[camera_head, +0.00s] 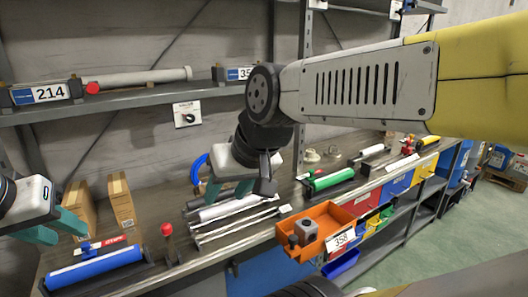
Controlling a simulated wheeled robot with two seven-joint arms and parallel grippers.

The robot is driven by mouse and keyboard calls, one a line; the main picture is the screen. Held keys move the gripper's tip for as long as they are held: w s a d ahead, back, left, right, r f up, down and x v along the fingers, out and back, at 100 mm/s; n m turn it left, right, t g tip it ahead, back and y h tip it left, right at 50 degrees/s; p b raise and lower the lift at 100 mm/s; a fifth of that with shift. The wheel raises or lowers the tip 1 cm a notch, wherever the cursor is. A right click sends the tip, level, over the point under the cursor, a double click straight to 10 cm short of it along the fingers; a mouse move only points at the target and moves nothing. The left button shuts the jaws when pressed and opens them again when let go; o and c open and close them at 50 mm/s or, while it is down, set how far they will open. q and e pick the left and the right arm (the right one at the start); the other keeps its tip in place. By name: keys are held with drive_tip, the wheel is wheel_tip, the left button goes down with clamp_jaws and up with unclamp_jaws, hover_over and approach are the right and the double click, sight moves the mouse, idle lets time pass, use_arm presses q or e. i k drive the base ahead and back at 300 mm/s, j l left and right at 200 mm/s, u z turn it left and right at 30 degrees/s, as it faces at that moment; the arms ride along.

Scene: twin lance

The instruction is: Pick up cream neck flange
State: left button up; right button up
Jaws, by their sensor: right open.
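A small cream flange-like piece (311,156) sits on the bench at the back, just right of my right arm's wrist. It is small in view, so I cannot make out its neck clearly. My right gripper (229,191) has teal fingers apart and points down over the metal rods on the bench, left of the cream piece and apart from it. My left gripper (56,229) is at the left edge, fingers apart and empty, above the blue roller.
An orange bin (325,217) with a grey block (306,229) stands at the bench front. A green roller (332,179), metal rods (235,227), a blue roller (95,268) and cardboard boxes (121,201) occupy the bench. A shelf (140,101) runs above.

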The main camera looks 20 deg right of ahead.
sight(310, 157)
drive_tip(key=z, duration=1.35)
drive_tip(key=l+u, duration=0.15)
drive_tip(key=u, duration=0.7)
drive_tip(key=i+l+u, duration=0.1)
drive_tip(key=l+u, duration=0.25)
drive_tip(key=l, duration=0.15)
drive_tip(key=l+u, duration=0.35)
drive_tip(key=l, duration=0.15)
drive_tip(key=l+u, duration=0.35)
drive_tip(key=l, duration=0.15)
drive_tip(key=k+l, duration=0.1)
drive_tip(key=l, duration=0.35)
drive_tip(key=l+u, duration=0.1)
drive_tip(key=l, duration=0.35)
drive_tip(key=k+l, duration=0.15)
drive_tip(key=l, duration=0.3)
drive_tip(key=k+l, duration=0.1)
drive_tip(key=l, duration=0.35)
drive_tip(key=k+l+u, duration=0.1)
drive_tip(key=l, duration=0.35)
drive_tip(key=i+l, duration=0.35)
